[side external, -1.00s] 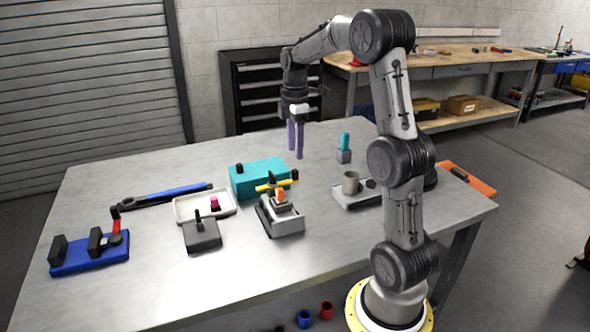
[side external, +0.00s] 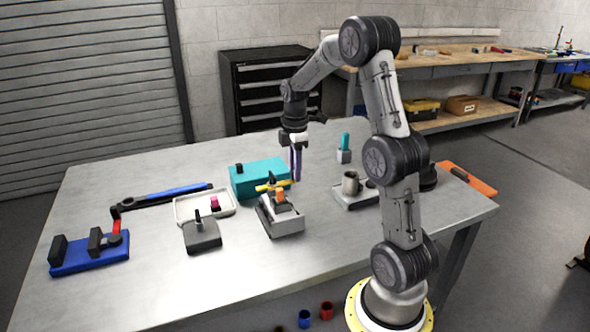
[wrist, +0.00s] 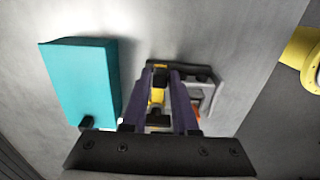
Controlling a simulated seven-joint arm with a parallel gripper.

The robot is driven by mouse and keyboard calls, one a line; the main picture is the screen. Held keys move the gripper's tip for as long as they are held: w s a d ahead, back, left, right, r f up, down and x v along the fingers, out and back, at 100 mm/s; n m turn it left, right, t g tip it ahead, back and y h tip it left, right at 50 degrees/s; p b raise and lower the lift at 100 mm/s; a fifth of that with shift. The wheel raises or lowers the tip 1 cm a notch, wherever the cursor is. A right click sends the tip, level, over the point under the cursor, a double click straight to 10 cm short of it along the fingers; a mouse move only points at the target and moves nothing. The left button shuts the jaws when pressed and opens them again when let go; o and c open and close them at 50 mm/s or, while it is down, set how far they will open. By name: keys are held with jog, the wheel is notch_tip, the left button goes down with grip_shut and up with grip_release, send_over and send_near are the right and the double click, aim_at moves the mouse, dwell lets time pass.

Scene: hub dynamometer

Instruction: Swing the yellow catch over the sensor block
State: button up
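The yellow catch (side external: 267,187) is a bar with a black post near its middle, on a grey fixture (side external: 287,225) with a dark base. A small orange block (side external: 280,196), which looks like the sensor block, sits on that fixture in front of the catch. My gripper (side external: 296,178) points down at the catch's right end, and its fingers hide the black knob there. In the wrist view, the purple fingers (wrist: 159,85) stand apart on either side of the yellow and black catch parts (wrist: 157,97). Contact with the knob cannot be made out.
A teal box (side external: 257,178) stands close behind and left of the fixture. A grey plate (side external: 352,203) with a cup is to the right, a teal-topped peg (side external: 345,148) behind. A white tray (side external: 181,210), a dark grey block (side external: 202,238) and a blue fixture (side external: 90,258) lie left.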

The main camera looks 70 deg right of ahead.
grip_shut()
jog(key=shift+r, duration=0.1)
dwell(1.0)
